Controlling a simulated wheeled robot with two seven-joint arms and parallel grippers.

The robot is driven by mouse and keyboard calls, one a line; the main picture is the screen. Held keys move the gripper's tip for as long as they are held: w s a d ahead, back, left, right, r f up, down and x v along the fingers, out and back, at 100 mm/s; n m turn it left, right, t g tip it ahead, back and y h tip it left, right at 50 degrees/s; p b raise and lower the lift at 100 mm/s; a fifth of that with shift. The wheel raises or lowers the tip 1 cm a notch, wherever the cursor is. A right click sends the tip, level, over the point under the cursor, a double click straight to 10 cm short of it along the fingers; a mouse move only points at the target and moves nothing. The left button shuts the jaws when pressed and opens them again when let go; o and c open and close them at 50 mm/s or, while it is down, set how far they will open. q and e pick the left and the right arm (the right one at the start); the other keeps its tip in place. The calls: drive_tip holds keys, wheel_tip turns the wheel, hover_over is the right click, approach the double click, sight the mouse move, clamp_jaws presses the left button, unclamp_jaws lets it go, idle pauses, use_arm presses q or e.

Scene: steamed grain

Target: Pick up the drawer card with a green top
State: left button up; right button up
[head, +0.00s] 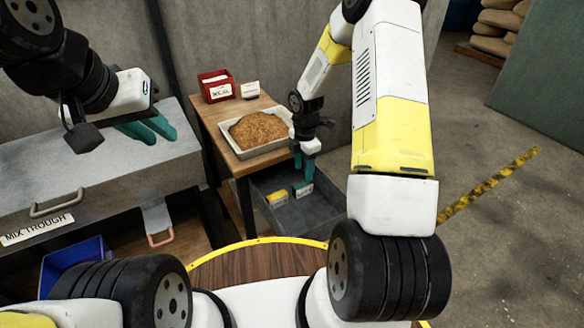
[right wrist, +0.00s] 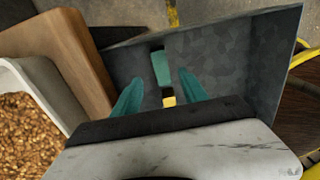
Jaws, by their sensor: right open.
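The card with a green top (head: 302,190) stands in the open grey drawer (head: 318,212). A card with a yellow top (head: 277,198) stands to its left. My right gripper (head: 304,166) is open, pointing down just above the green-topped card. In the right wrist view, the green top (right wrist: 160,68) shows between and beyond the teal fingertips (right wrist: 161,77). The yellow top (right wrist: 168,97) shows between the fingers, closer to the palm. I see no contact with either card. My left gripper (head: 163,140) is over the mix trough, its fingers apart and empty.
A white tray of grain (head: 286,146) sits on the wooden table (head: 213,128) beside my right gripper. A red box (head: 217,88) and a small white label card (head: 250,90) stand behind it. The grey mix trough (head: 95,180) is left; a blue bin (head: 75,262) is below.

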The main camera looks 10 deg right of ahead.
sight(303, 184)
wheel_tip(303, 184, down, 8)
drive_tip(key=shift+s, duration=0.1)
idle(0.4)
drive_tip(key=shift+c, duration=0.2)
clamp_jaws()
